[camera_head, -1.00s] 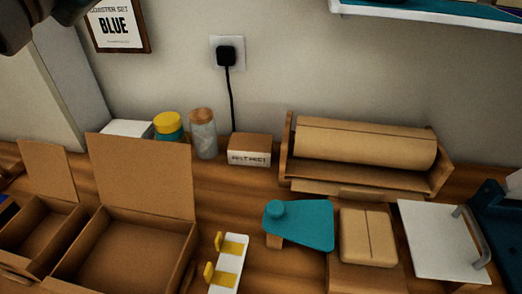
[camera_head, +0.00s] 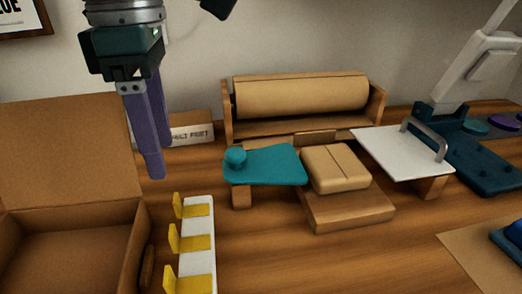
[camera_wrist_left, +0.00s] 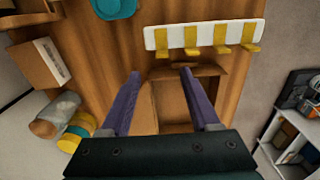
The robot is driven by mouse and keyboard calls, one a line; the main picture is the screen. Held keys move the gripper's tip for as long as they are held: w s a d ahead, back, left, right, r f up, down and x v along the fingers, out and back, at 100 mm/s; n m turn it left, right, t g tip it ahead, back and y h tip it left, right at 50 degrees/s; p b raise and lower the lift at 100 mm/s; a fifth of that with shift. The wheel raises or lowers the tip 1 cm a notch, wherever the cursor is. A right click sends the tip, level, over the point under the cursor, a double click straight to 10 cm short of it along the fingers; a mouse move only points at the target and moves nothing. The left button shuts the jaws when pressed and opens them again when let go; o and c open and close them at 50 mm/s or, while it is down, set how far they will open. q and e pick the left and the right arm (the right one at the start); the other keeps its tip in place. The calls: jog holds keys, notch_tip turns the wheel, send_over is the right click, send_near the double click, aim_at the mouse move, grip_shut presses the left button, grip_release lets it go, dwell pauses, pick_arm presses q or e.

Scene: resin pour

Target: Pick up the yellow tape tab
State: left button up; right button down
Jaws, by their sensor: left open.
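Several yellow tape tabs stand along a white strip (camera_head: 200,226), each with a flat part on the strip and an upright flap at its left side. The far tab (camera_head: 178,205), a middle tab (camera_head: 174,238) and a near tab (camera_head: 172,278) show in the head view. My left gripper (camera_head: 157,160), with purple fingers, is open and empty, pointing down above the table, behind and left of the strip. In the left wrist view, the open fingertips (camera_wrist_left: 160,73) are apart from the white strip (camera_wrist_left: 206,27) and its yellow tabs (camera_wrist_left: 191,38). My right gripper is not in view.
An open cardboard box (camera_head: 70,255) stands left of the strip. A small labelled box (camera_head: 192,132) is behind my left gripper. A teal plate (camera_head: 265,165), a tan block (camera_head: 336,168) and a paper-roll holder (camera_head: 300,100) stand to the right. The wood before them is clear.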

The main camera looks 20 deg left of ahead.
aim_at(176, 197)
pick_arm(q)
jog(key=f, duration=0.7)
jog(key=shift+s+d+f, duration=0.1)
jog(key=shift+d+f, duration=0.15)
jog(key=shift+f, duration=0.15)
grip_shut()
